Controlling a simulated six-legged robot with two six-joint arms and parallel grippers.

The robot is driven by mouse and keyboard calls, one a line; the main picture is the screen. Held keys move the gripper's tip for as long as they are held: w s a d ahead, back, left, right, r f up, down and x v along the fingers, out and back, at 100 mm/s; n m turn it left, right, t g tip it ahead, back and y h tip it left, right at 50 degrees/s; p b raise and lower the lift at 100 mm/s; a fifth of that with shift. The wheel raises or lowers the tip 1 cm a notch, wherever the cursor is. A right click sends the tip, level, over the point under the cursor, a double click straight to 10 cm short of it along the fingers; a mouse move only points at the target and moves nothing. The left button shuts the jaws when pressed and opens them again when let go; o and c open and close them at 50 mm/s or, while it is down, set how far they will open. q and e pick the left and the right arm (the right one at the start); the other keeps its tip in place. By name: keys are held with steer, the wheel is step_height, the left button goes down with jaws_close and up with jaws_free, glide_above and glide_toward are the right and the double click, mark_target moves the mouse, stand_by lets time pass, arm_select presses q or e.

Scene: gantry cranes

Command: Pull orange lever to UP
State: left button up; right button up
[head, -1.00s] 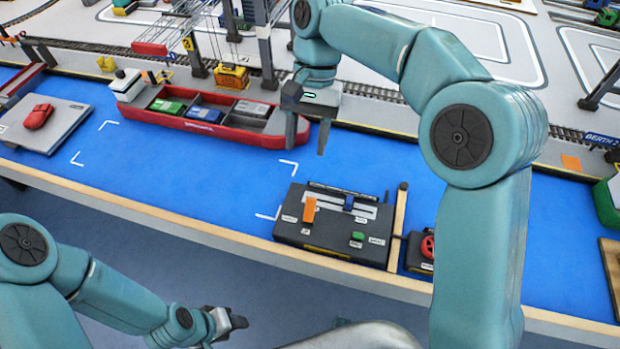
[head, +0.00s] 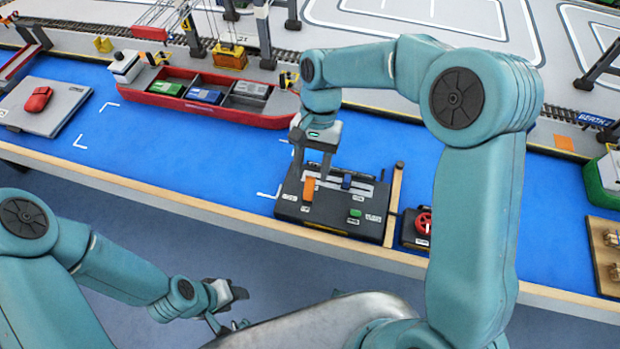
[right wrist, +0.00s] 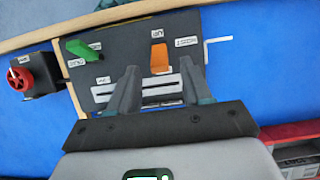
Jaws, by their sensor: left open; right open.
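The orange lever (head: 308,189) stands on the left part of a dark control box (head: 335,217) at the table's front edge. In the right wrist view the orange lever (right wrist: 159,60) lies in the gap between my right fingertips and just beyond them, with no clear contact. My right gripper (head: 312,168) is open and empty, pointing down over the box's back left part. Its two fingers also show in the right wrist view (right wrist: 161,76). Small white labels sit around the lever, too small to read surely. My left gripper (head: 230,304) is open and empty, low in front of the table.
The box also has a blue lever (head: 347,181) and a green lever (head: 356,213). A wooden strip (head: 394,199) and a red wheel (head: 424,222) are at its right. A red ship (head: 215,104) lies behind left. The blue surface left of the box is clear.

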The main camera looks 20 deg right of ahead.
mark_target(310, 178)
steer(key=shift+x, duration=1.9)
jaws_close()
